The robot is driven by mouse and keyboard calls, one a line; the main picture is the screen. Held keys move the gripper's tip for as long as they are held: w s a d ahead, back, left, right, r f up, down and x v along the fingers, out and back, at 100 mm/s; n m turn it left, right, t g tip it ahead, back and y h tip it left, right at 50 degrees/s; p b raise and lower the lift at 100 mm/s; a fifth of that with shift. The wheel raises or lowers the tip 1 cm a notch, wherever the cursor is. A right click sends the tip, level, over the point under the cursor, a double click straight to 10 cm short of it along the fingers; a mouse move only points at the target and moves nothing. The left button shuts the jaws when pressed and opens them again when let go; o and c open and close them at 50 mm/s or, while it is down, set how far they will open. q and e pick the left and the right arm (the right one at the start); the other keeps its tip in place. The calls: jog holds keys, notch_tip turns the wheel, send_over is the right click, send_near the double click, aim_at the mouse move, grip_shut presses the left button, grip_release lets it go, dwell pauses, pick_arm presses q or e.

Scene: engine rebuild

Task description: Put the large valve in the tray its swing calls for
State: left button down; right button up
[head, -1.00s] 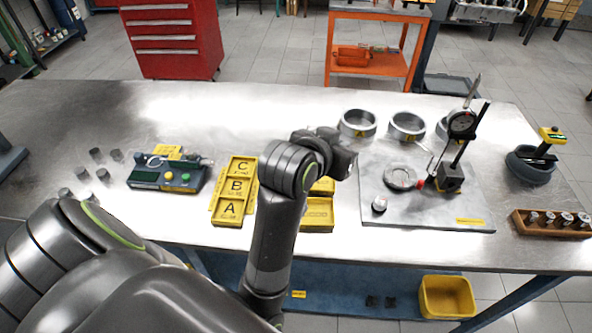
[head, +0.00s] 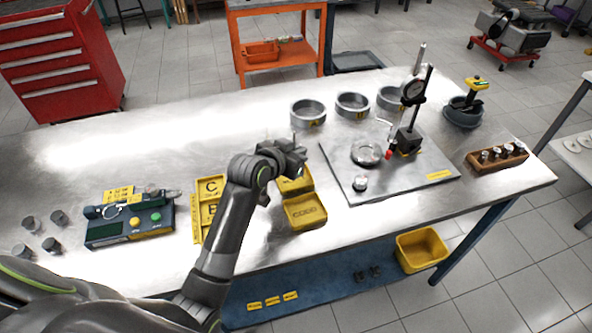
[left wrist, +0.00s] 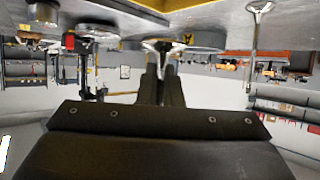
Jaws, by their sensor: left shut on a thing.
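My left gripper (head: 292,152) is shut above the upper of two yellow trays, left of the grey plate. In the left wrist view its fingers (left wrist: 161,82) close on a slim metal piece with a flared end, which appears to be the large valve (left wrist: 161,46). The valve is hard to make out in the head view. The lower yellow tray (head: 305,211) is open and looks empty; the upper yellow tray (head: 293,184) is partly hidden by the gripper. A yellow tray marked C and B (head: 210,189) lies left, partly behind my arm. My right gripper is not in view.
The grey plate (head: 345,188) carries a dial indicator stand (head: 405,138), a round metal ring (head: 367,153) and a small cylinder (head: 360,183). Several metal rings (head: 308,112) stand behind. A green gauge box (head: 130,225) is left, a wooden rack (head: 497,156) right.

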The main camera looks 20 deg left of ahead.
pick_arm(q)
notch_tip(320, 180, down, 5)
jog(key=shift+f, duration=0.4)
jog(key=shift+a, duration=0.1)
jog(key=shift+f, duration=0.15)
jog(key=c, duration=1.9)
grip_release()
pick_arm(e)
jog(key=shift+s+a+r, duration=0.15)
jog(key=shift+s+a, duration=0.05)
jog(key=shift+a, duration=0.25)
